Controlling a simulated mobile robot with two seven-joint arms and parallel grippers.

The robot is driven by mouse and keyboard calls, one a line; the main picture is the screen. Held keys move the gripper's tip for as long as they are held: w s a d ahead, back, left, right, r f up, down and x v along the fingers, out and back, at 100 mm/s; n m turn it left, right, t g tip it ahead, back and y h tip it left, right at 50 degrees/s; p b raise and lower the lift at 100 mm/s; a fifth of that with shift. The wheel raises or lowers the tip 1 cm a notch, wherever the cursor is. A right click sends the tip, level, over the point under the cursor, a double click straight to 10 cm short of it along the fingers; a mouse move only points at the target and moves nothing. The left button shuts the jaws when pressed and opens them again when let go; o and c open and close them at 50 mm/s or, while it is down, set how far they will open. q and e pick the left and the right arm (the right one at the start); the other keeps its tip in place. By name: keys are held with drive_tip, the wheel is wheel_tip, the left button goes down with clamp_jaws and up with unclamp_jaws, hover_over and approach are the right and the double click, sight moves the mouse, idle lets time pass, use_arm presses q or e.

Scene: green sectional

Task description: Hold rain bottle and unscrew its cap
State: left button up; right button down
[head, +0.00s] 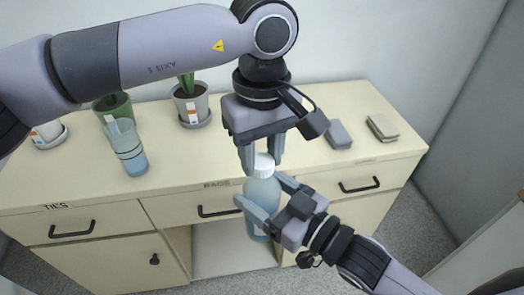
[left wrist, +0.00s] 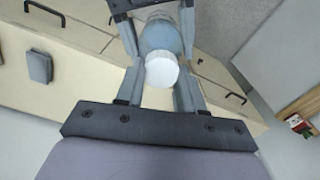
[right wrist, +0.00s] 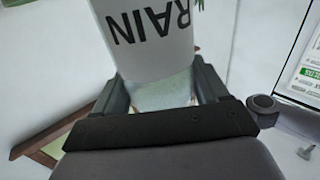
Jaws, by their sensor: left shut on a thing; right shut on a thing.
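The rain bottle (head: 262,192) is pale blue and upright, held in front of the cabinet. Its white cap (head: 264,166) is on its neck. In the right wrist view the bottle (right wrist: 150,45) shows the letters RAIN upside down. My right gripper (head: 258,203) is shut around the bottle's body from the right. My left gripper (head: 260,158) comes down from above, shut on the cap with a finger on each side. In the left wrist view the cap (left wrist: 161,69) sits between the left fingertips, and the right fingers flank the bottle (left wrist: 160,37) beyond it.
A cream cabinet (head: 230,158) with drawers stands behind. On it are a jug with blue liquid (head: 128,148), potted plants (head: 191,103) at the left and back, and grey blocks (head: 339,135) and (head: 382,127) at the right. An open compartment (head: 225,248) lies below.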

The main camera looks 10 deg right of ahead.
use_arm(q)
drive_tip(key=n, duration=0.6)
drive_tip(key=shift+s+d+r, duration=0.1)
drive_tip(key=shift+s, duration=0.05)
drive_tip(key=n, duration=0.6)
drive_tip(key=shift+n, duration=0.3)
drive_tip(key=n, duration=0.6)
drive_tip(key=shift+a, duration=0.25)
drive_tip(key=n, duration=0.4)
drive_tip(key=shift+n, duration=0.4)
drive_tip(key=n, duration=0.4)
drive_tip(key=shift+a+r+n, duration=0.1)
drive_tip(key=shift+n, duration=0.2)
drive_tip(key=n, duration=0.4)
drive_tip(key=shift+n, duration=0.4)
drive_tip(key=n, duration=0.4)
drive_tip(key=shift+n, duration=0.3)
drive_tip(key=n, duration=0.4)
drive_tip(key=shift+s+n, duration=0.15)
drive_tip(key=shift+n, duration=0.15)
drive_tip(key=shift+r, duration=0.2)
